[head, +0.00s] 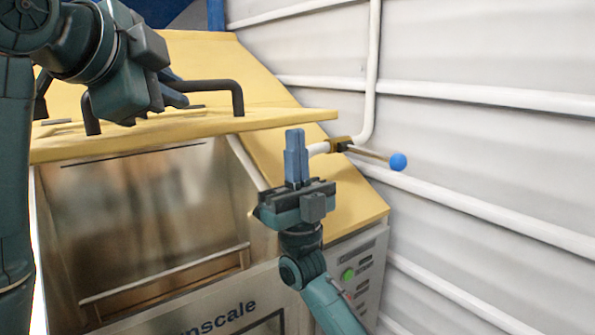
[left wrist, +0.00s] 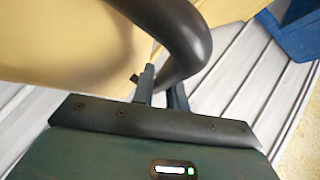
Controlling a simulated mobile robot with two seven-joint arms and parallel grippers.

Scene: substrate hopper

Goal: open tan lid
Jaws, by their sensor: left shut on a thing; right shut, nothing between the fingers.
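The tan lid (head: 290,117) is on top of the hopper, with its front edge raised clear of the opening. A dark bar handle (head: 237,95) stands on the lid. My left gripper (head: 182,93) is at the handle. In the left wrist view its fingers (left wrist: 162,88) are shut on the black handle (left wrist: 190,40). My left wrist hides part of the handle and lid in the head view. My right gripper (head: 296,155) is shut and empty, pointing up in front of the hopper's right side, apart from the lid.
The open hopper cavity (head: 150,210) shows under the lid. A control panel with a green button (head: 348,274) is at its lower right. A white pipe with a blue-knobbed lever (head: 398,162) runs along the ribbed wall (head: 480,190). Free room lies right of my right gripper.

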